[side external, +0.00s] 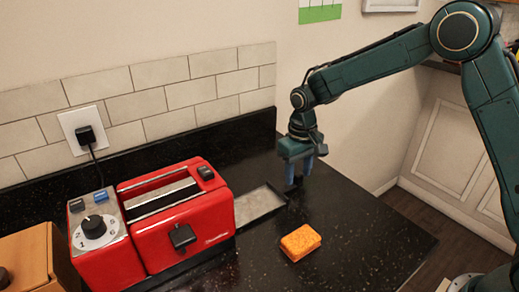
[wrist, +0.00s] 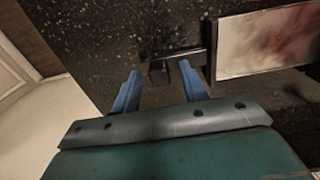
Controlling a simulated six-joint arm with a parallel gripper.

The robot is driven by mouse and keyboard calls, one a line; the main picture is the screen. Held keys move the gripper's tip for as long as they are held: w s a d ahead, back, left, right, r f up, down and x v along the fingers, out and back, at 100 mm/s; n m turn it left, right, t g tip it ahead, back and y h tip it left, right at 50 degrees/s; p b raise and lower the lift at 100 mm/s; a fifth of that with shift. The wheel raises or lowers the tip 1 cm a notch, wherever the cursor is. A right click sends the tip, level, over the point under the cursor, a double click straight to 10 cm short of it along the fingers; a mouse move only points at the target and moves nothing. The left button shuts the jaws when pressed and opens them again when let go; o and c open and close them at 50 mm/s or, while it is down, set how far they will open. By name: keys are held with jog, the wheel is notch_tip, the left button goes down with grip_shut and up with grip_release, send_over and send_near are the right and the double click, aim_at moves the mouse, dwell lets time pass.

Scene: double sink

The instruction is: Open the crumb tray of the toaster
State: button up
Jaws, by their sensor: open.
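The red toaster (side external: 184,215) stands on the black counter, with a dial panel (side external: 93,227) at its left end. Its crumb tray (side external: 260,204) sticks out from the right end, a flat grey pan lying low over the counter. In the wrist view the tray (wrist: 268,42) shows at the upper right with brownish stains, and its dark handle (wrist: 172,70) is at the tray's outer end. My gripper (side external: 294,184) is at the tray's outer end. In the wrist view its blue fingers (wrist: 158,82) are open, one on each side of the handle; contact cannot be told.
An orange sponge (side external: 300,242) lies on the counter in front of the tray. A brown box (side external: 36,258) is at the far left. A plug (side external: 86,135) sits in the wall outlet behind the toaster. The counter (side external: 370,225) is clear to the right, up to its edge.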

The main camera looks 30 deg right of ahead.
notch_tip(320, 180, up, 14)
dwell(0.6)
dwell(0.4)
jog(key=s+d+r+t, duration=0.2)
jog(key=s+r, duration=0.2)
jog(key=s, duration=0.4)
jog(key=s+d+r+t, duration=0.15)
jog(key=s+r, duration=0.25)
jog(key=s, duration=0.4)
jog(key=s+d+f+t, duration=0.1)
jog(key=s+f, duration=0.1)
jog(key=s, duration=0.5)
jog(key=s+d+f+t, duration=0.1)
jog(key=s+f, duration=0.1)
jog(key=s, duration=0.5)
jog(key=shift+s+d, duration=0.25)
jog(key=shift+s, duration=0.1)
